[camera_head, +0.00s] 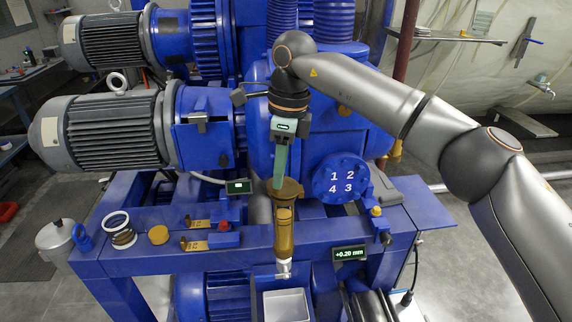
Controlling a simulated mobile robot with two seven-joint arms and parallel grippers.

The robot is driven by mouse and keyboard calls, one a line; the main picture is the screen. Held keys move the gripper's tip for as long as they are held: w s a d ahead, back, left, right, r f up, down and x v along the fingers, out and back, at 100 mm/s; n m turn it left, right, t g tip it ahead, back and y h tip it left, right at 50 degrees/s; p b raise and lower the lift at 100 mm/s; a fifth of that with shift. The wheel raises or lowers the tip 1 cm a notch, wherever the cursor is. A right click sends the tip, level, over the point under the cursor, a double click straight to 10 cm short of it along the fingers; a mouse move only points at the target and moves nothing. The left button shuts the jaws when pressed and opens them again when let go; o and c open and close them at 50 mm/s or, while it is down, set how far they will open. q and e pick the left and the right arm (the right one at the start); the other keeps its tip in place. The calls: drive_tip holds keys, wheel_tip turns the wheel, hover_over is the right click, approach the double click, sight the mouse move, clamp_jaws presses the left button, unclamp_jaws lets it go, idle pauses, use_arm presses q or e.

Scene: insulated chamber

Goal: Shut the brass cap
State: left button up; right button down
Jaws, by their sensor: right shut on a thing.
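The brass cap (291,189) is a round, brownish disc at the top of a vertical brass-coloured cylinder (285,238), in the middle of the head view. My right gripper (279,183) points down from above, with its pale green fingers reaching the cap's left edge. The fingers look closed together on the cap, and they hide part of its rim. The angle does not show whether the cap sits flush on the cylinder. My left gripper is not in view.
A round numbered blue plate (342,180) stands close right of the cap. Grey motors (105,130) fill the left. An open metal box (286,305) is below.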

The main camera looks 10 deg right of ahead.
drive_tip(key=shift+a+f+h, duration=0.25)
drive_tip(key=shift+h, duration=0.55)
drive_tip(key=c, duration=0.7)
unclamp_jaws()
wheel_tip(320, 180, up, 12)
drive_tip(key=shift+a+f, duration=0.1)
drive_tip(key=shift+a, duration=0.05)
